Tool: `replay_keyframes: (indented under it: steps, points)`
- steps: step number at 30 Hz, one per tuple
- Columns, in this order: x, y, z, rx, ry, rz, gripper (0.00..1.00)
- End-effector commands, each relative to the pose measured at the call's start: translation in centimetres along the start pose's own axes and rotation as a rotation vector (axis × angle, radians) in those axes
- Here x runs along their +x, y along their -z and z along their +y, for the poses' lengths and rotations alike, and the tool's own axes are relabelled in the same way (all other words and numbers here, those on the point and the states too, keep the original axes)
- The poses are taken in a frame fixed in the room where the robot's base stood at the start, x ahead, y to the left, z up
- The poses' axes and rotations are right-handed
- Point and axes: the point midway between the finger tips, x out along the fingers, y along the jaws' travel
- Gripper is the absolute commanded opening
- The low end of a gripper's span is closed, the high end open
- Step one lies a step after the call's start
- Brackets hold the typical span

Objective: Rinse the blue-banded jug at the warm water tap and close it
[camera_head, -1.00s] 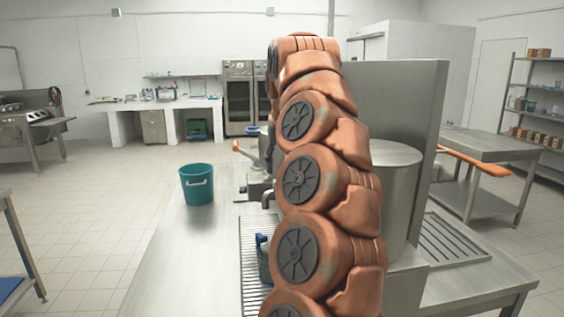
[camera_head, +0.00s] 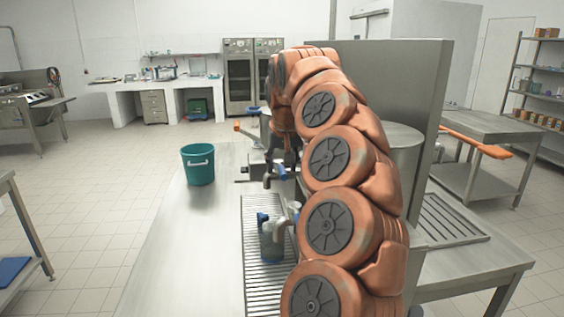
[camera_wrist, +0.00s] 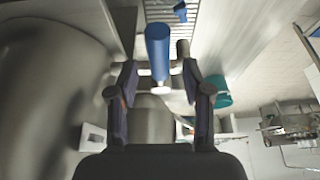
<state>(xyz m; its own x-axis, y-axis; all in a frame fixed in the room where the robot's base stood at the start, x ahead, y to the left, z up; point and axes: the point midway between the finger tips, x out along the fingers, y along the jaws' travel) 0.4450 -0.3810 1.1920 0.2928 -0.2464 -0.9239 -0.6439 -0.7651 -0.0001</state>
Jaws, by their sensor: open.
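A grey jug with a blue part (camera_head: 270,243) stands on the slotted drain grate, under the nearer tap spout; its band is hard to make out. A blue part on the grate also shows at the top of the wrist view (camera_wrist: 180,11). A blue tap lever (camera_wrist: 158,50) lies between my open fingers in the wrist view, and I cannot tell whether they touch it. In the head view my gripper (camera_head: 291,153) is beside the taps, just above a blue lever (camera_head: 281,171). Water flow cannot be made out.
The steel counter (camera_head: 190,235) is clear left of the grate (camera_head: 254,285). A teal bucket (camera_head: 198,165) stands on its far part. A large steel cylinder (camera_head: 402,150) and an upright panel (camera_head: 400,90) stand behind my arm. An orange handle (camera_head: 237,127) projects beyond the taps.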

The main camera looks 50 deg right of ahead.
Motion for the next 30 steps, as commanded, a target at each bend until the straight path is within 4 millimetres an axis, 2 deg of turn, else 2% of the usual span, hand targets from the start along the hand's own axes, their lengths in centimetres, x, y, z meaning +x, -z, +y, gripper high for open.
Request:
replay_keyframes:
  steps: [2,16,30]
  points:
    - [-0.01,0.0,0.0,0.0,0.0,0.0,0.5]
    - [-0.02,0.0,0.0,0.0,0.0,0.0,0.01]
    - [0.22,-0.04,-0.02,0.027,-0.012,0.0,0.0]
